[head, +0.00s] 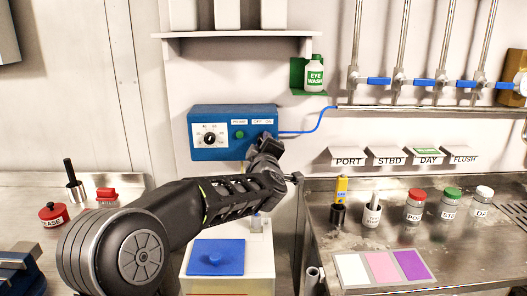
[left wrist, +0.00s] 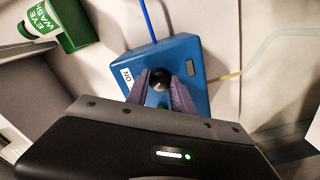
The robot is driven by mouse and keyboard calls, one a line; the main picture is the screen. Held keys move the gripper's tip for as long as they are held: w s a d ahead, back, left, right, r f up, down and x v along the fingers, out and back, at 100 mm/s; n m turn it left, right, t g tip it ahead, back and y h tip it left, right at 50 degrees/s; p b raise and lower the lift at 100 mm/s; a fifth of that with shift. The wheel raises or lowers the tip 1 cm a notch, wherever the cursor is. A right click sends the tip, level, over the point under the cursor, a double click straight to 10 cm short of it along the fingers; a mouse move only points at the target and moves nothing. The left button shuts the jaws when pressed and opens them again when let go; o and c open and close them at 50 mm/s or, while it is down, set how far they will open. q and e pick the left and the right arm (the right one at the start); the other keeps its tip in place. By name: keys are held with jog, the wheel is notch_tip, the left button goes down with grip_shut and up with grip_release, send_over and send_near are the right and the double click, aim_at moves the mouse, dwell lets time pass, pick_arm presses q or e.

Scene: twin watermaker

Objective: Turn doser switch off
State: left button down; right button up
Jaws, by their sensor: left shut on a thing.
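The blue doser box (head: 215,153) is mounted on the wall in the head view. Its face has a white dial with a black knob (head: 209,138), a green button (head: 239,134) and OFF and ON labels (head: 262,121) at the right. My left gripper (head: 265,140) is at the box's right part, below those labels, and hides the switch there. In the left wrist view, the gripper (left wrist: 160,88) is shut on the dark, rounded switch (left wrist: 159,77) on the blue face, close to the ON label (left wrist: 127,75). The switch's exact position is hard to tell. My right gripper is not in view.
An eye wash bottle (head: 314,75) sits in a green holder right of the box. A blue cable (head: 310,131) runs from the box to the right. Below is a white cabinet with a blue lid (head: 215,257). Several jars stand on the right steel counter (head: 450,250).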

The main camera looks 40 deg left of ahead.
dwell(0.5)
pick_arm(q)
jog(key=c, duration=1.1)
grip_release()
jog(key=shift+s, duration=0.1)
jog(key=v, duration=0.7)
jog(key=shift+s+d+b, duration=0.2)
jog(key=shift+d+b, duration=0.05)
jog(key=shift+b, duration=0.2)
